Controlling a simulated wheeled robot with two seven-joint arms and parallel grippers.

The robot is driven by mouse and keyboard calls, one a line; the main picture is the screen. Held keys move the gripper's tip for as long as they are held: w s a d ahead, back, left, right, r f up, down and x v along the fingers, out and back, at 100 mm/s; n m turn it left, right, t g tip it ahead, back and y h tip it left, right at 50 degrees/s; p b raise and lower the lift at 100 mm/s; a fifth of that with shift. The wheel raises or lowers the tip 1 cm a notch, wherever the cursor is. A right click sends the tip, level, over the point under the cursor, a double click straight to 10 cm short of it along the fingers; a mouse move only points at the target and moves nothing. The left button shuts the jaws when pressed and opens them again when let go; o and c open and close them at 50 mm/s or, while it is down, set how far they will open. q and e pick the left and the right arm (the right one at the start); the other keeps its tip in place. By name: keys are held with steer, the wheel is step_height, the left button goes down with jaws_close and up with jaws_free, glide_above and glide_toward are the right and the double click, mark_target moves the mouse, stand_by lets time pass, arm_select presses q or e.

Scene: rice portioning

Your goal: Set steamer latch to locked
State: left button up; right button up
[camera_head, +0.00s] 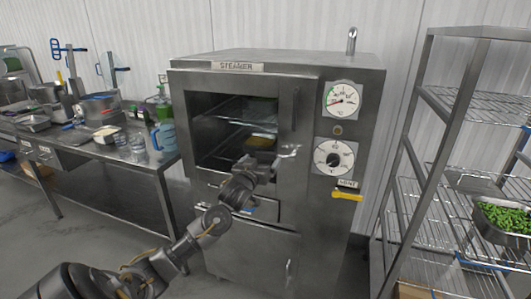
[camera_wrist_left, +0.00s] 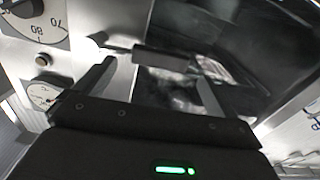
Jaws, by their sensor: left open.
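The steel steamer (camera_head: 228,252) stands in the middle of the head view, with a "STEAMER" plate on top. A latch with a pale metal end (camera_head: 289,151) sits at the right edge of its window. My left gripper (camera_head: 272,162) is in front of the steamer, close to this latch and partly covering it. In the left wrist view, the open left gripper (camera_wrist_left: 158,72) has a dark latch grip (camera_wrist_left: 160,60) between or just beyond its fingertips; contact is unclear. A metal rod runs left from this grip. The latch setting cannot be read. My right gripper is out of view.
Two dials (camera_head: 342,99) (camera_head: 333,159) and a yellow lever (camera_head: 347,195) are right of the latch. A wire rack (camera_head: 461,100) with a pan of green food (camera_head: 504,218) stands at right. A cluttered steel table (camera_head: 100,150) with a blue jug (camera_head: 164,136) is at left.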

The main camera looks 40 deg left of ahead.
mark_target(265, 155)
arm_select(q)
steer(key=shift+p+x, duration=0.45)
steer(key=shift+x, duration=2.25)
steer(key=c, duration=0.6)
steer(key=shift+a, duration=0.1)
steer(key=c, duration=0.8)
steer(key=shift+o, duration=0.2)
steer(key=shift+w+d+f+n, duration=0.1)
steer(key=shift+d+f+n, duration=0.15)
steer(key=shift+f+n, duration=0.7)
steer(key=shift+w+d+f+n, duration=0.1)
steer(key=shift+d+f+n, duration=0.1)
steer(key=shift+f+n, duration=0.8)
steer(key=d+f+n, duration=0.1)
steer(key=n, duration=0.2)
steer(key=w+d+f+n, duration=0.1)
steer(key=d+f+n, duration=0.1)
steer(key=n, duration=0.1)
steer(key=d+f+n, duration=0.1)
steer(key=d+n, duration=0.1)
steer(key=n, duration=0.1)
steer(key=shift+w+f, duration=0.3)
steer(key=shift+w+d+f+n, duration=0.15)
steer(key=shift+w+d+n, duration=0.1)
steer(key=shift+d+n, duration=0.65)
steer(key=shift+w+d+f+n, duration=0.2)
steer(key=shift+d+n, duration=0.35)
steer(key=shift+n, duration=0.6)
steer(key=shift+w, duration=0.1)
